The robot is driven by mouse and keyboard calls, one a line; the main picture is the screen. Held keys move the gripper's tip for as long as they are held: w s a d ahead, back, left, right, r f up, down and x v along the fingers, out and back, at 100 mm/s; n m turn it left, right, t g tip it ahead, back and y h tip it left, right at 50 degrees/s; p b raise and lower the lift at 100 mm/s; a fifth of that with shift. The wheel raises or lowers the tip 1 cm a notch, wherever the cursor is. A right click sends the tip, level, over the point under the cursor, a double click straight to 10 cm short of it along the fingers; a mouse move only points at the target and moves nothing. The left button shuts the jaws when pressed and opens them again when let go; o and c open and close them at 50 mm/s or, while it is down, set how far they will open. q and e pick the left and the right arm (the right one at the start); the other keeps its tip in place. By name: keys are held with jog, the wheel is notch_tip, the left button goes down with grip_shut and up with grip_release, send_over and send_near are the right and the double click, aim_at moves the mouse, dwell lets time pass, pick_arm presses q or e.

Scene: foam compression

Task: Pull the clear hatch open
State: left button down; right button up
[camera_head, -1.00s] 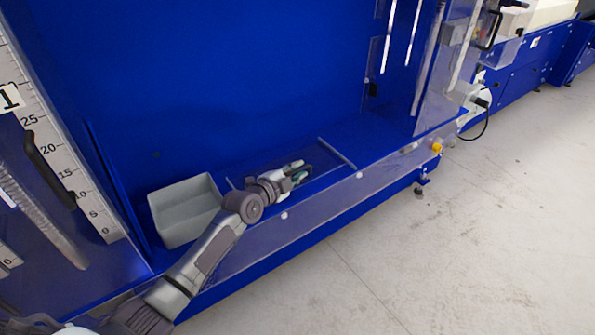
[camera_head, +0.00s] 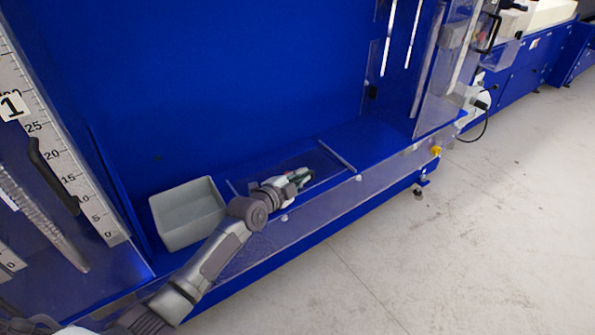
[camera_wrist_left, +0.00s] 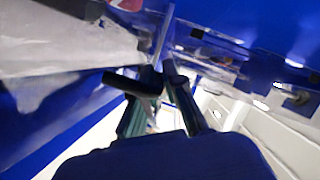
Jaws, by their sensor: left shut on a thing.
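The clear hatch (camera_head: 335,204) is a see-through panel along the low front of the blue machine. My left gripper (camera_head: 303,179) is at its upper edge, above the floor of the bay. In the left wrist view my left gripper (camera_wrist_left: 160,82) has its two dark green fingers close together, shut on a black handle (camera_wrist_left: 132,83). The handle lies across the left finger, and the grip itself is partly hidden. My right gripper is not in view.
A grey open bin (camera_head: 187,213) stands in the bay left of my left gripper. A vertical scale (camera_head: 62,155) and a black handle (camera_head: 52,175) are at the far left. A yellow knob (camera_head: 436,151) is on the right front. The concrete floor in front is clear.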

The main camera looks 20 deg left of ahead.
pick_arm(q)
jog(key=s+d+p, duration=0.6)
jog(key=s+d, duration=0.1)
jog(key=d, duration=0.2)
jog(key=shift+s+d, duration=0.2)
jog(key=c, duration=1.5)
grip_release()
jog(key=v, duration=1.2)
